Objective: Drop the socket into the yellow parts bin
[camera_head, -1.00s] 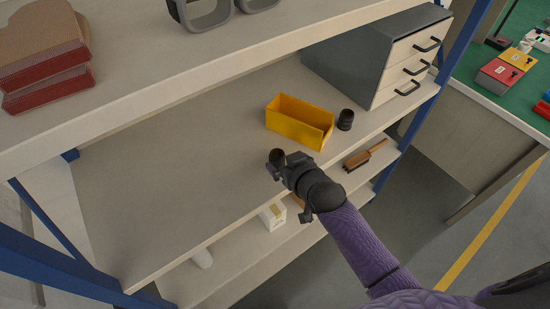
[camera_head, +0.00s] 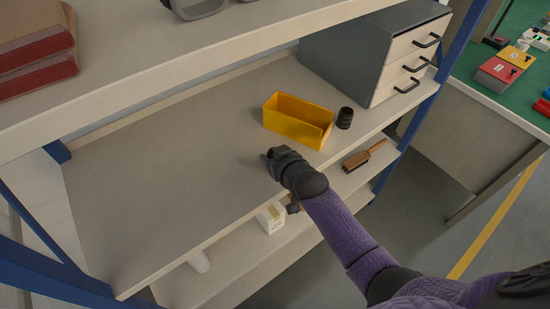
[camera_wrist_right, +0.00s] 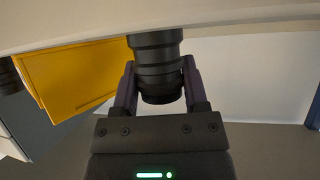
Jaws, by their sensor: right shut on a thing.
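The yellow parts bin (camera_head: 284,127) stands on the middle shelf, open at the top, left of the drawer cabinet. It also shows at the left of the right wrist view (camera_wrist_right: 80,75). My right gripper (camera_head: 271,159) is at the shelf's front part, left of and nearer than the bin. In the right wrist view it is shut on a black ribbed socket (camera_wrist_right: 156,60), which sits between the two fingers. In the head view my gripper mostly hides this socket. A similar black socket (camera_head: 345,118) stands just right of the bin. My left gripper is not in view.
A grey cabinet with pale drawers (camera_head: 401,62) stands right of the bin. A brush (camera_head: 365,155) and a white box (camera_head: 271,217) are on the lower shelf. The middle shelf's left part is bare.

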